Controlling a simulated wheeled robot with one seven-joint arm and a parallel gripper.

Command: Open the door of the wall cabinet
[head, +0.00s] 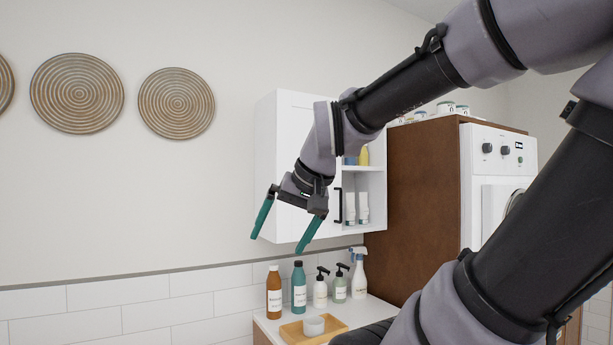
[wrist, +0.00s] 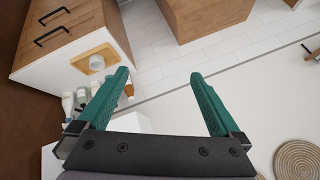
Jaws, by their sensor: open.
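The white wall cabinet (head: 264,150) hangs on the wall in the head view. Its door (head: 290,120) looks closed, with a black bar handle (head: 338,205) near its right edge. Open shelves (head: 363,167) with a few bottles and tubes are to the right of the handle. My gripper (head: 277,243) is open and empty, its green fingers pointing down, in front of the cabinet's lower part and left of the handle in the picture. My arm hides part of the door. The wrist view shows the open fingers (wrist: 159,75) with nothing between them; the handle is not seen there.
Below the cabinet, a counter (head: 375,307) holds several bottles (head: 299,287) and a wooden tray (head: 291,333) with a white cup (head: 314,326). A tall brown unit (head: 410,190) with a white appliance (head: 480,165) stands to the right. Woven discs (head: 176,103) hang on the left wall.

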